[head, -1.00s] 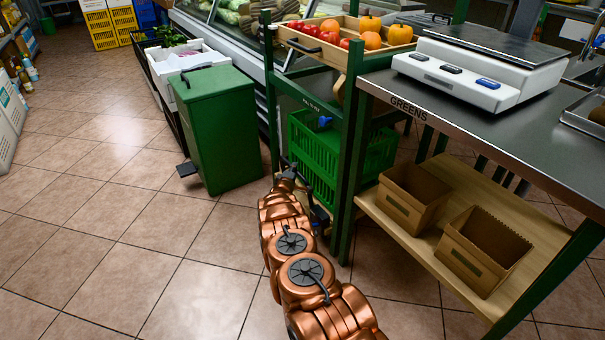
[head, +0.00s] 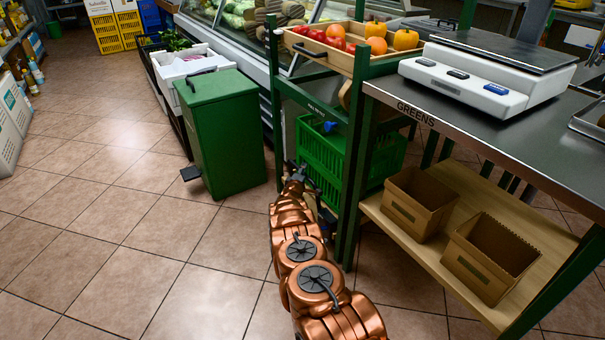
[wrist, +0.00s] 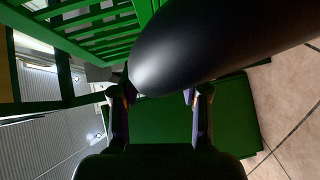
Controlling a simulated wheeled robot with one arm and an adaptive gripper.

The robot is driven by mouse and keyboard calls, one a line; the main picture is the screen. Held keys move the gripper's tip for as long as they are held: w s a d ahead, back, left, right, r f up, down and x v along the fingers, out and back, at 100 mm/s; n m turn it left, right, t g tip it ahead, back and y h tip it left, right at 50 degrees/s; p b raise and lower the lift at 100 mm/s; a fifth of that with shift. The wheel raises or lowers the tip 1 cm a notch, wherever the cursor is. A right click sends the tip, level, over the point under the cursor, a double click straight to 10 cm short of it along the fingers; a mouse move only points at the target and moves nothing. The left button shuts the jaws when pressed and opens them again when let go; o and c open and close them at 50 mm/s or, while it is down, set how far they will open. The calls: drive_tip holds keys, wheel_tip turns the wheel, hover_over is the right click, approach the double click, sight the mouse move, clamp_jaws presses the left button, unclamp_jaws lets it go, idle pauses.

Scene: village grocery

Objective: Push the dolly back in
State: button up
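I cannot make out the dolly itself for certain; the area under the green crates is hidden by my arm. The green slatted crates (head: 325,165) stand beneath the produce stand at the left of the counter. They also show at the upper left of the wrist view (wrist: 95,35). My gripper (head: 293,170) is low beside the crates' left side, between them and the green bin (head: 228,135). In the wrist view my gripper (wrist: 156,97) has its fingers apart. A large dark rounded shape (wrist: 220,40) crosses beyond the fingertips; I cannot tell what it is.
The green bin has a pedal (head: 191,173) at its foot. The counter (head: 480,110) carries a scale (head: 485,75); cardboard boxes (head: 420,200) sit on its lower shelf. A produce tray (head: 335,52) tops the stand. Tiled floor (head: 110,240) is clear at the left.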

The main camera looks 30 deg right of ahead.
idle(0.3)
drive_tip(key=shift+s+a, duration=0.45)
drive_tip(key=shift+s, duration=0.1)
drive_tip(key=v, duration=1)
drive_tip(key=shift+a, duration=0.25)
drive_tip(key=shift+s+r, duration=0.15)
idle(0.8)
